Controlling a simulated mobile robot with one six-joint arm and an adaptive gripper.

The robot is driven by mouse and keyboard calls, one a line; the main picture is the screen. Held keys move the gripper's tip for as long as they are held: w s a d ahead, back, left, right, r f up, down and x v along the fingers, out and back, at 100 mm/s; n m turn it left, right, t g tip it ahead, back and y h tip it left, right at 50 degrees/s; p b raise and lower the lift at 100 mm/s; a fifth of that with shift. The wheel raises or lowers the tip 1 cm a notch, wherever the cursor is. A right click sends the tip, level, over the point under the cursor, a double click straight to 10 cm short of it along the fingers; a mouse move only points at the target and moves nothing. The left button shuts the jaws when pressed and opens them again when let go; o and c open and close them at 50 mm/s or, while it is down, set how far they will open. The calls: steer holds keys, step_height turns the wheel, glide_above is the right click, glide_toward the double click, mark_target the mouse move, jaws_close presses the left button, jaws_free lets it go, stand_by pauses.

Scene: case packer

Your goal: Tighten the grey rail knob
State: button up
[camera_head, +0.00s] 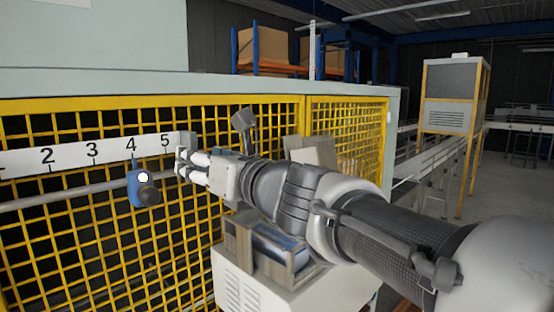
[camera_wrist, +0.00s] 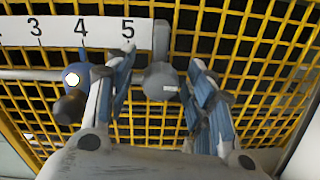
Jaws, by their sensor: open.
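A grey round knob (camera_wrist: 160,80) with a short white mark shows in the wrist view at the right end of the rail, below the end bracket. My gripper (camera_wrist: 162,64) is open, with one finger on each side of this knob; I cannot tell whether either finger touches it. In the head view my gripper (camera_head: 181,162) is at the rail's right end, and I cannot make out the grey knob there. A blue slider (camera_head: 134,188) with a white dot and a darker knob (camera_head: 148,194) sits on the rail below the 4, left of my gripper.
A white number scale (camera_head: 70,155) runs above the grey rail (camera_head: 60,195) along a yellow mesh guard (camera_head: 100,250). A white cabinet (camera_head: 290,290) with an open box (camera_head: 240,235) on top stands below my arm. A conveyor lies farther right.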

steer(key=shift+c, duration=0.5)
steer(key=c, duration=1)
steer(key=shift+o, duration=0.2)
steer(key=n+b, duration=0.2)
steer(key=b, duration=0.1)
steer(key=shift+f, duration=0.25)
steer(key=shift+r+n+b, duration=0.2)
steer(key=shift+n+b, duration=0.6)
steer(key=shift+n, duration=0.5)
steer(key=o, duration=1.1)
steer(key=shift+c, duration=0.2)
